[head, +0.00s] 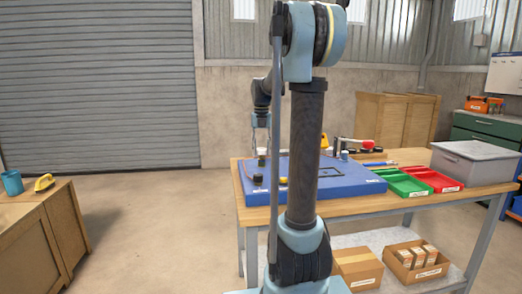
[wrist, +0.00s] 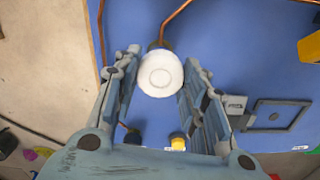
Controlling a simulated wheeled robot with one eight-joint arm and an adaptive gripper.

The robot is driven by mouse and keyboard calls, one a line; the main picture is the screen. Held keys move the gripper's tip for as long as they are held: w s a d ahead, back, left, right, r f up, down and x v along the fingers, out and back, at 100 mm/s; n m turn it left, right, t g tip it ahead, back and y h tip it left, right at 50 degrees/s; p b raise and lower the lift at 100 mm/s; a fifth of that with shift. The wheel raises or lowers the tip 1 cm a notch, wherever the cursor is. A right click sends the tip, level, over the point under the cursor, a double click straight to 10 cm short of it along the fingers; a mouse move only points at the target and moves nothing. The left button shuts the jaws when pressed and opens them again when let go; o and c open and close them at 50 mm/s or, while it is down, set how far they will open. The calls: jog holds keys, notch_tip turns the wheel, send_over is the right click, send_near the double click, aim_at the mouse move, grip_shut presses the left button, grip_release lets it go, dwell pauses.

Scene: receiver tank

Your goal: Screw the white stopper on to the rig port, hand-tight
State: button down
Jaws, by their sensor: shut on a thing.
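The white stopper (wrist: 160,74) is round and sits between the fingertips of my gripper (wrist: 161,68), which is shut on it. In the wrist view the stopper's face points at the camera. Just behind it is a dark fitting (wrist: 157,45) with a copper pipe, partly hidden by the stopper; I cannot tell whether the two touch or whether this is the rig port. In the head view my gripper (head: 261,148) is small and hangs over the left part of the blue rig board (head: 345,187). My arm hides the board's middle there.
The board lies on a wooden workbench (head: 400,203). Green (head: 404,184) and red (head: 433,179) trays and a grey lidded box (head: 474,163) stand at the right. A yellow-capped fitting (wrist: 178,141) and a black square frame (wrist: 276,115) are on the board.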

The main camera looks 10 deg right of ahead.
jog(key=shift+f, duration=0.35)
dwell(0.9)
